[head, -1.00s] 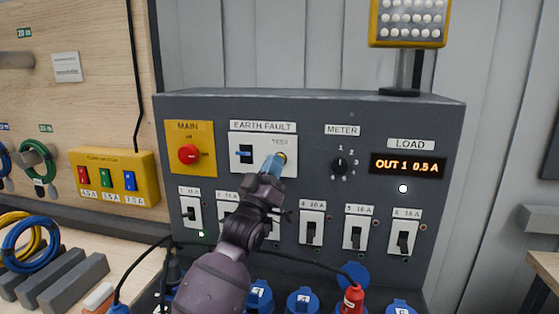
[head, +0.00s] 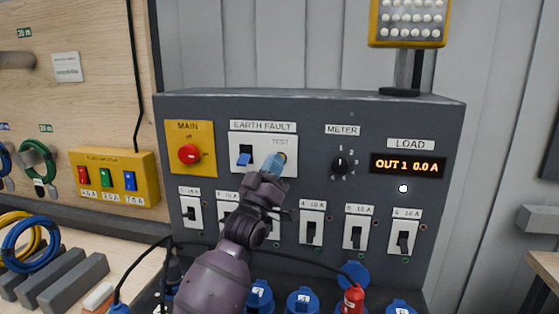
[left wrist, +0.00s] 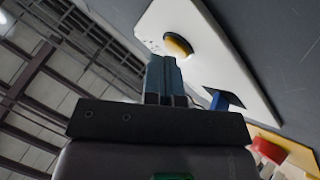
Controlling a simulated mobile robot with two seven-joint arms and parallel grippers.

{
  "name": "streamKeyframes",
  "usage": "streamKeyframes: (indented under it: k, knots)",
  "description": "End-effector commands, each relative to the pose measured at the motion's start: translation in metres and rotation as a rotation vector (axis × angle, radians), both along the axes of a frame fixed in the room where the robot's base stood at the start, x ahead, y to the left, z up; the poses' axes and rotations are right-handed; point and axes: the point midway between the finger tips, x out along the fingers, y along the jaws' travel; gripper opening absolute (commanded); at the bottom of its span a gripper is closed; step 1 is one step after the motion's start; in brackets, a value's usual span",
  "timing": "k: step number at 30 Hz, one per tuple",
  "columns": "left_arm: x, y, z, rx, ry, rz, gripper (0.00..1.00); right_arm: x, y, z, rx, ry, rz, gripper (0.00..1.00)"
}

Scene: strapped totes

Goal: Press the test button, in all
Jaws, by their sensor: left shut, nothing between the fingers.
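The yellow test button (left wrist: 178,45) sits on the white earth fault plate (head: 239,140), under the word TEST. In the head view my left gripper (head: 273,164) mostly covers it. The gripper is shut and empty, its blue fingertips at the button. In the left wrist view the fingertips (left wrist: 162,60) are right beside the button; I cannot tell whether they touch it. The blue earth fault lever (head: 244,159) on the same plate is tipped down. The load display (head: 407,166) reads OUT 1 0.0 A. My right gripper is not in view.
The red main knob (head: 189,154) is left of the plate, the meter knob (head: 340,166) right of it. Several breaker switches (head: 312,228) line up below. Blue sockets and a red plug (head: 353,299) with a black cable sit lower down.

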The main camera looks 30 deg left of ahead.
Motion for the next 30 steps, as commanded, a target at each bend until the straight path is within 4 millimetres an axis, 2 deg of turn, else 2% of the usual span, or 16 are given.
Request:
streamKeyframes:
  k: [13,30]
  knots:
    - [0.001,0.000,0.000,0.000,0.000,0.000,0.00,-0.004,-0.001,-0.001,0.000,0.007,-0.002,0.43]
    - [-0.014,-0.004,-0.001,0.000,0.001,0.000,0.00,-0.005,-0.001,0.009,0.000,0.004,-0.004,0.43]
